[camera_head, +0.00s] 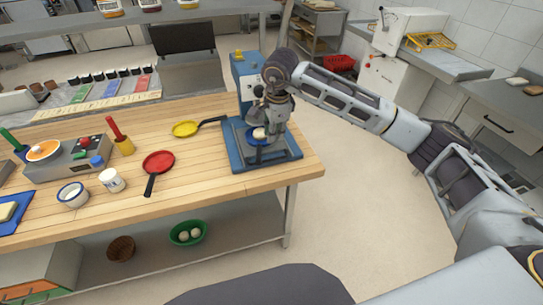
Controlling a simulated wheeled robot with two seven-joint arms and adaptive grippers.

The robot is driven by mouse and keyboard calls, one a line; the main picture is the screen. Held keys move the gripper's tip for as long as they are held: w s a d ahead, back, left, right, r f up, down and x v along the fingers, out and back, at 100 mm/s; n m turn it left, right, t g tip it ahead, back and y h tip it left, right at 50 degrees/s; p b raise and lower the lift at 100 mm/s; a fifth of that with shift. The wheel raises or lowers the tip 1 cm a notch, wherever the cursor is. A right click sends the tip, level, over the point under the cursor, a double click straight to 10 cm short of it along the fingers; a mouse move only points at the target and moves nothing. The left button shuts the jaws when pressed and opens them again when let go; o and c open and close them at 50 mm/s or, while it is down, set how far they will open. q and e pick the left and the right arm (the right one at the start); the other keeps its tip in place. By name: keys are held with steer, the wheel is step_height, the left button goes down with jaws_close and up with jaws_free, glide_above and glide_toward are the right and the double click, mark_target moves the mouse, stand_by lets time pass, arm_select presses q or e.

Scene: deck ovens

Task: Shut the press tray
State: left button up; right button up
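The press stands near the right end of the wooden table, with a blue upright (243,77) and a blue base (283,158). A small blue round tray (249,140) with a pale dough piece (259,133) shows low on the press, and a dark handle points toward the front. Whether the tray is partly out is hard to tell at this size. My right gripper (268,119) reaches in from the right, pointing down over the press and hiding part of it. Its fingers are close to the tray, but contact and opening are unclear. My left gripper is not in view.
A yellow pan (186,128) and a red pan (158,162) lie left of the press. A white mug (112,180), a blue-rimmed cup (72,195) and a hotplate (66,158) stand further left.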

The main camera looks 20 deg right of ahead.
mark_target(271, 159)
steer(key=f, duration=0.4)
steer(key=w+f+p, duration=0.1)
steer(key=f, duration=0.2)
steer(key=w+f, duration=0.1)
steer(key=f, duration=0.3)
steer(key=shift+w+f, duration=0.1)
steer(key=shift+f, duration=0.25)
steer(key=shift+w+f+p, duration=0.1)
steer(key=shift+f+p, duration=0.2)
steer(key=shift+f, duration=0.2)
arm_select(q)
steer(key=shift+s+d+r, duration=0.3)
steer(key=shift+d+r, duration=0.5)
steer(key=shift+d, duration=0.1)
arm_select(e)
steer(key=shift+f, duration=0.15)
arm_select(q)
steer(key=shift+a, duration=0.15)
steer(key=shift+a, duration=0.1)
arm_select(e)
jaws_close()
